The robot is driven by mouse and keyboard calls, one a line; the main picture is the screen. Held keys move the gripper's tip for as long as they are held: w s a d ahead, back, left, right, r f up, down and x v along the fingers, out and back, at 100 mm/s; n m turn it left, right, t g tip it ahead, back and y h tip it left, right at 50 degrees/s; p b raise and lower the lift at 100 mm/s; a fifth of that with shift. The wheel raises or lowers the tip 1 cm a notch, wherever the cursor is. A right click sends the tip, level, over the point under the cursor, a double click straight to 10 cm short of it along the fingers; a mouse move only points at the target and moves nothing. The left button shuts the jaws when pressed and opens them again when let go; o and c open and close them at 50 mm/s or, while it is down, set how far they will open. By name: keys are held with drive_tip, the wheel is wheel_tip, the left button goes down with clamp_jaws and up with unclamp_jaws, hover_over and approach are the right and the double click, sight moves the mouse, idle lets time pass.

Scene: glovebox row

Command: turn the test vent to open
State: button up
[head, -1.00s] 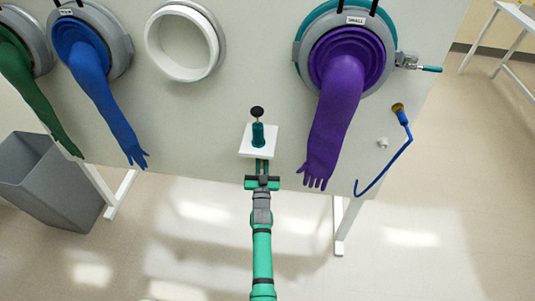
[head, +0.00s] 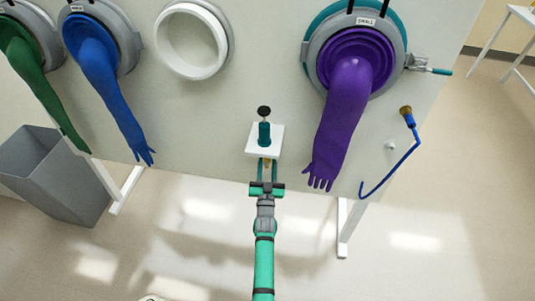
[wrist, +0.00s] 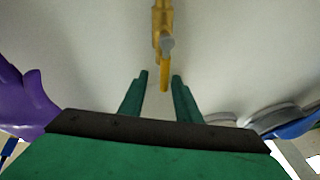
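A brass-yellow valve (wrist: 161,20) with a grey cap shows at the top middle of the wrist view, against the pale panel. Its yellow lever (wrist: 164,78) points down the picture, toward the gap between my fingers. In the head view only a bit of brass (head: 267,162) shows below a white shelf, mostly hidden; I read no label on it. My gripper (wrist: 160,75) is open, with a green finger on each side of the lever's line. I see no contact with the lever. In the head view my gripper (head: 267,162) is just below the shelf.
The white shelf (head: 253,140) with a teal, black-knobbed fitting (head: 264,128) juts out above my gripper. A purple glove (head: 340,125) hangs to the right, a blue glove (head: 110,95) to the left. A blue hooked tube (head: 400,163) is farther right.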

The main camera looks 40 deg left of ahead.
drive_tip(key=v, duration=0.8)
idle(0.7)
drive_tip(key=s+d+f+m+h, duration=0.15)
drive_tip(key=s+d+h, duration=0.25)
drive_tip(key=s+d, duration=0.5)
drive_tip(key=s+d+f+m+h, duration=0.1)
drive_tip(key=s+d+m+h, duration=0.4)
drive_tip(key=d, duration=0.7)
drive_tip(key=s+d+r+h, duration=0.2)
drive_tip(key=s+d+r, duration=0.3)
drive_tip(key=s+d, duration=0.3)
drive_tip(key=s+d+r+g+h, duration=0.1)
drive_tip(key=s+d+r, duration=0.5)
drive_tip(key=s+d, duration=0.2)
drive_tip(key=shift+s+r+n+g+h, duration=0.2)
drive_tip(key=shift+s+n+g+h, duration=0.15)
drive_tip(key=shift+s, duration=0.55)
